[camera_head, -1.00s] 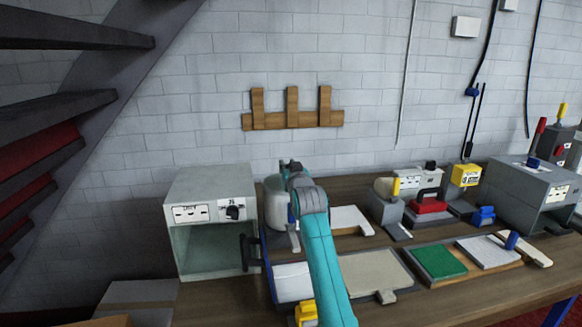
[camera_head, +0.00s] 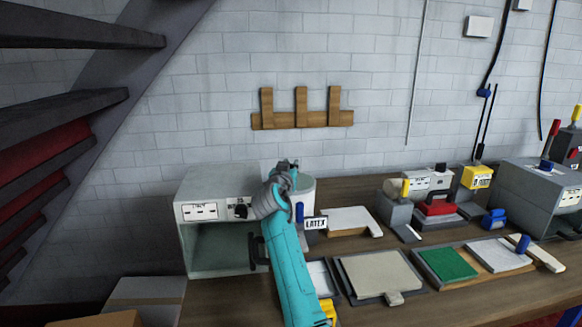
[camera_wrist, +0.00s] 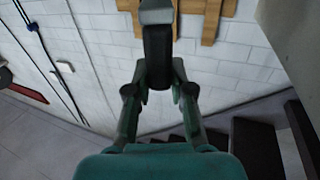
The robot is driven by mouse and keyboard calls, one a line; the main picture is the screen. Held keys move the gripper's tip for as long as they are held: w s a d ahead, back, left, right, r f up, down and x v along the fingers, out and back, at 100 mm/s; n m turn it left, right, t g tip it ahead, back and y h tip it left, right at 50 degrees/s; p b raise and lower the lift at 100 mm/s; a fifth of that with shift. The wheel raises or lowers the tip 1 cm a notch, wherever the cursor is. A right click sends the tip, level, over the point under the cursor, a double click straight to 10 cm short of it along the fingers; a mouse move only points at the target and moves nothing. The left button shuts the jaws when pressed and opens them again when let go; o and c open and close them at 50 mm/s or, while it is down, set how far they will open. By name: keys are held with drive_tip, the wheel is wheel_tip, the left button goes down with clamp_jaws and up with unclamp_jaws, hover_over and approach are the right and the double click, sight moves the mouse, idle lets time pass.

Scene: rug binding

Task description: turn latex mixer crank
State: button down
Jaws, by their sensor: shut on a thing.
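The latex mixer (camera_head: 305,188) is a pale round pot on the bench, with a white LATEX label (camera_head: 316,223) at its front right and a blue part beside it. My gripper (camera_head: 285,168) is at the top left of the pot, and my arm and wrist cover the pot's left side. In the wrist view my gripper (camera_wrist: 158,75) is shut on a dark upright grip with a grey end, which appears to be the crank handle (camera_wrist: 157,45). The rest of the crank is hidden.
A grey open-fronted cabinet (camera_head: 208,212) with a dark handle stands close left of my arm. A cream board (camera_head: 378,273) and a green pad (camera_head: 447,263) lie to the right. A wooden rack (camera_head: 302,120) hangs on the wall behind.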

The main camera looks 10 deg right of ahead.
drive_tip(key=shift+f, duration=0.1)
idle(0.3)
drive_tip(key=c, duration=1)
unclamp_jaws()
wheel_tip(320, 180, up, 10)
drive_tip(key=shift+d, duration=0.1)
